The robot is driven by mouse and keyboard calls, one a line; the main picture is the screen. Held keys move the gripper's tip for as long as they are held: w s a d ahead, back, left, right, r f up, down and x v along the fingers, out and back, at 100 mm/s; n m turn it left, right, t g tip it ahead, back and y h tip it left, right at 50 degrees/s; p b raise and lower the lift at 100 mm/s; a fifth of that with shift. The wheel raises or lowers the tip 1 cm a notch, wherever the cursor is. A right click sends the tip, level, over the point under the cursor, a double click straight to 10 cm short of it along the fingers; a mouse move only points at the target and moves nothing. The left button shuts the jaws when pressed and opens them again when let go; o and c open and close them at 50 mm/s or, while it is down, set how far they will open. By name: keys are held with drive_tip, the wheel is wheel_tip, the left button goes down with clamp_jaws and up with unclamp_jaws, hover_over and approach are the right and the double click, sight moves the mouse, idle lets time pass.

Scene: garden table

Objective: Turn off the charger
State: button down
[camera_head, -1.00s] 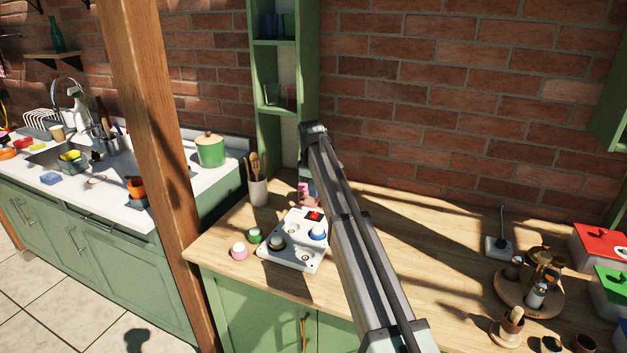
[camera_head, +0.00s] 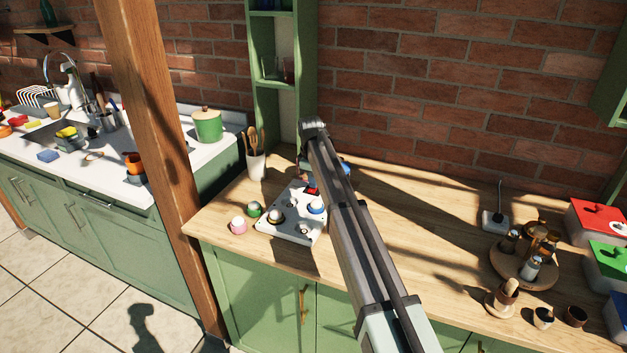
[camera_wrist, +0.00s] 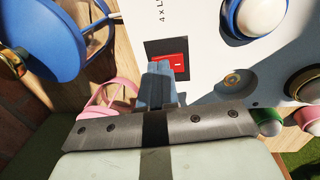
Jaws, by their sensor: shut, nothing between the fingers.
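The charger (camera_head: 295,227) is a white flat box on the wooden counter, with several round cup-like items seated on it. Its red switch (camera_wrist: 174,64) sits in a dark frame near the edge; a bit of this switch (camera_head: 313,190) shows in the head view beside my arm. My gripper (camera_wrist: 159,70) is shut and empty, its fingertips beside the switch's left edge in the wrist view. I cannot tell whether they touch it. In the head view my arm hides the fingers.
A pink item (camera_wrist: 112,92) and a blue round item (camera_wrist: 42,38) are close left of my fingers. A pink-and-white cup (camera_head: 238,226) and a green one stand left of the charger. A utensil pot (camera_head: 257,164) is behind. The counter right of my arm is mostly clear.

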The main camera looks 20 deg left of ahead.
drive_tip(key=shift+w+f, duration=0.15)
drive_tip(key=shift+f, duration=0.3)
drive_tip(key=shift+d+f, duration=0.1)
drive_tip(key=shift+s, duration=1.05)
drive_tip(key=shift+r, duration=0.55)
wheel_tip(320, 180, up, 14)
drive_tip(key=shift+s+f, duration=0.15)
drive_tip(key=shift+s, duration=0.2)
